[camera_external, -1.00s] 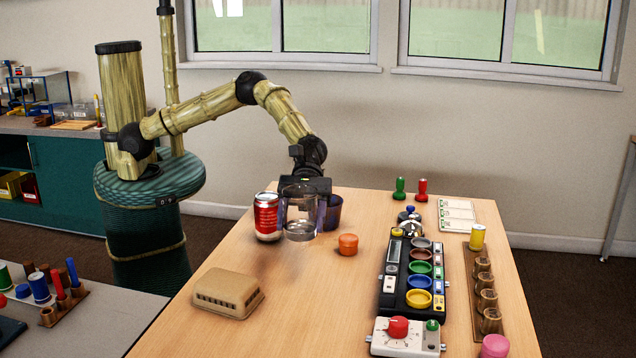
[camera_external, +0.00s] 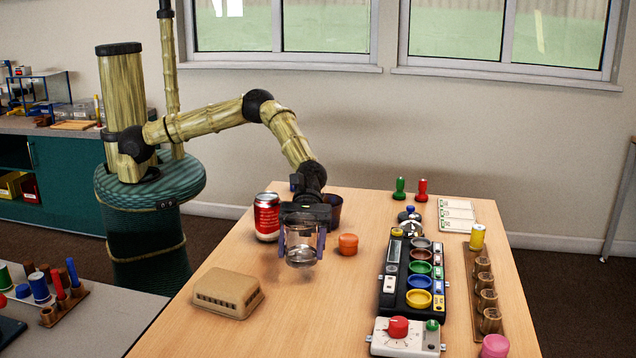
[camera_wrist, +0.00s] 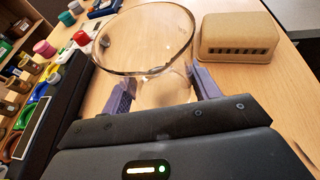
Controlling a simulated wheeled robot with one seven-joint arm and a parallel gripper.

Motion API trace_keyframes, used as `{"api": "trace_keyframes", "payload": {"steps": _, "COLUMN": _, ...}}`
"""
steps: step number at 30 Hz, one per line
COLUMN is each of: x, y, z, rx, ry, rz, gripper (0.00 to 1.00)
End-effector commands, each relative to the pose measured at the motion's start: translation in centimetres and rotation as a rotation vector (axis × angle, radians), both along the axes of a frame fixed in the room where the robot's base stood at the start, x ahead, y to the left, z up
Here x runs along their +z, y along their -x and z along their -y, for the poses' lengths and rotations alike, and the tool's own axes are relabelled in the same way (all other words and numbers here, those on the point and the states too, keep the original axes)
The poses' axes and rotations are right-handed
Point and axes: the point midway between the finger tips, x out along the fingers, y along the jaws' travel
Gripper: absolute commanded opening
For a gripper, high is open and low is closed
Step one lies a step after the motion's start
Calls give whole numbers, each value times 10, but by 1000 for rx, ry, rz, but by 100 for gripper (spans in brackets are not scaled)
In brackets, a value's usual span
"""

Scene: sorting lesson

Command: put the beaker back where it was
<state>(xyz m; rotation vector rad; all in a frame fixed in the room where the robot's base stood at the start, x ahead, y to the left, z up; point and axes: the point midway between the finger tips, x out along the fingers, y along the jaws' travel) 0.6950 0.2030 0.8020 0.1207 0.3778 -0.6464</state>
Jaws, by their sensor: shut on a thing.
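The clear glass beaker (camera_external: 301,247) is held upright between the two fingers of my gripper (camera_external: 301,246), near the middle left of the table. In the wrist view the beaker's round rim (camera_wrist: 145,38) shows open and empty-looking, with a purple-grey finger on each side. My gripper (camera_wrist: 160,90) is shut on it. The beaker's base seems at or just above the wooden table top (camera_external: 330,310); I cannot tell whether it touches.
A red can (camera_external: 267,217) stands just behind left of the beaker, and a dark cup (camera_external: 334,212) behind right. An orange piece (camera_external: 348,244) lies to the right. A tan slotted box (camera_external: 228,292) sits in front left. A black tray with coloured dishes (camera_external: 418,302) is further right. Bare table lies in front.

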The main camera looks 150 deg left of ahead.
Motion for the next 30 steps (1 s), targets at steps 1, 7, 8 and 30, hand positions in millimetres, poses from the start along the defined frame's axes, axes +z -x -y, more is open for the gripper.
{"api": "trace_keyframes", "payload": {"steps": 1, "x": -2, "y": 0, "z": 0, "rx": 0, "ry": 1, "rz": 0, "gripper": 33}}
{"api": "trace_keyframes", "payload": {"steps": 7, "x": -28, "y": 0, "z": 0, "rx": 2, "ry": 4, "rz": -1, "gripper": 33}}
{"api": "trace_keyframes", "payload": {"steps": 8, "x": -31, "y": 0, "z": 0, "rx": 1, "ry": 3, "rz": 0, "gripper": 33}}
{"api": "trace_keyframes", "payload": {"steps": 30, "x": -39, "y": 0, "z": 0, "rx": 0, "ry": 0, "rz": 0, "gripper": 83}}
